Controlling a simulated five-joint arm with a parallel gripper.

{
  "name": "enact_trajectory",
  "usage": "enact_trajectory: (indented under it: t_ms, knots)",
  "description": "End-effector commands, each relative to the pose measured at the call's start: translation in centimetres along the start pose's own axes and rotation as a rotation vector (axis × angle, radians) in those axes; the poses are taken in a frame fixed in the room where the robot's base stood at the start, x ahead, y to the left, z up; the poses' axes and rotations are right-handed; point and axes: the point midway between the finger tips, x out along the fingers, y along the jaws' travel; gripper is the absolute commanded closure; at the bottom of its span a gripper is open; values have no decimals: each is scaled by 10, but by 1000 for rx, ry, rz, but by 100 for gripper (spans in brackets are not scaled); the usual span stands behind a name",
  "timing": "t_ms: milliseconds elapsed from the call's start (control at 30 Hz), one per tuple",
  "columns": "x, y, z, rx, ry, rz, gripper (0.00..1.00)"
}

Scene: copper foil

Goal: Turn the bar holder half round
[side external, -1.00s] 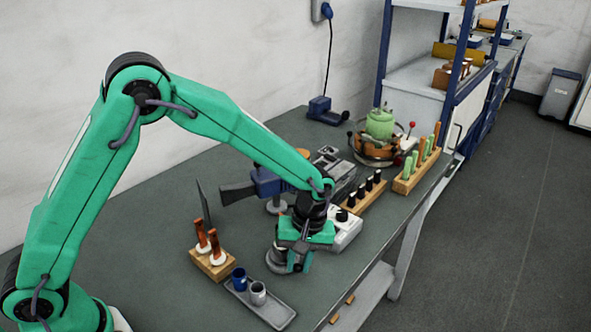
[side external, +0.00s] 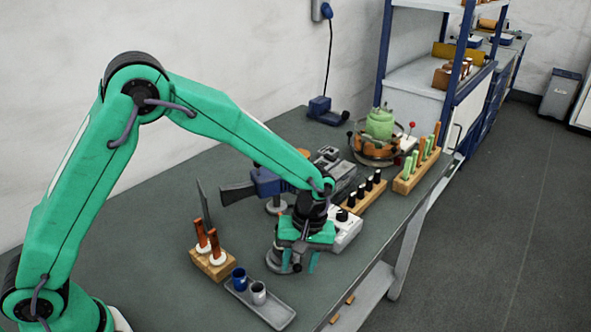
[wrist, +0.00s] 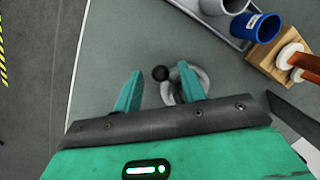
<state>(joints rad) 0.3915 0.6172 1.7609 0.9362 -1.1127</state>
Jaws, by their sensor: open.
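The bar holder seems to be the grey round-based piece (side external: 279,262) under my gripper in the side view; I cannot be sure of its name. In the wrist view the piece (wrist: 168,94) shows as a pale round base with a black ball knob, on the bench. My gripper (side external: 299,267) points down at it. In the wrist view my gripper (wrist: 160,70) is open, with the ball knob showing between its two green fingers and the right finger covering part of the base. I cannot tell whether either finger touches it.
A grey tray (side external: 275,316) with a blue cup (side external: 239,279) and a grey cup (side external: 258,292) lies close in front. A wooden block (side external: 213,266) with copper-coloured bars stands left. A white box (side external: 346,228) and more racks stand behind. The bench's right edge is near.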

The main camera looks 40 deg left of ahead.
Motion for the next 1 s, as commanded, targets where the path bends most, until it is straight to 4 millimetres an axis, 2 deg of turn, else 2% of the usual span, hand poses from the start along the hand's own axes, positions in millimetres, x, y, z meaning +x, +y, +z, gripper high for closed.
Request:
enact_trajectory:
  t_ms: [167, 600, 767, 1000]
  knots:
    - [-13, 0, 0, 0, 1, 2, 60]
    - [-66, 1, 0, 1, 1, 2, 60]
    - [-75, 0, 0, 1, 1, 2, 60]
    - [-76, 0, 1, 1, 0, 0, 60]
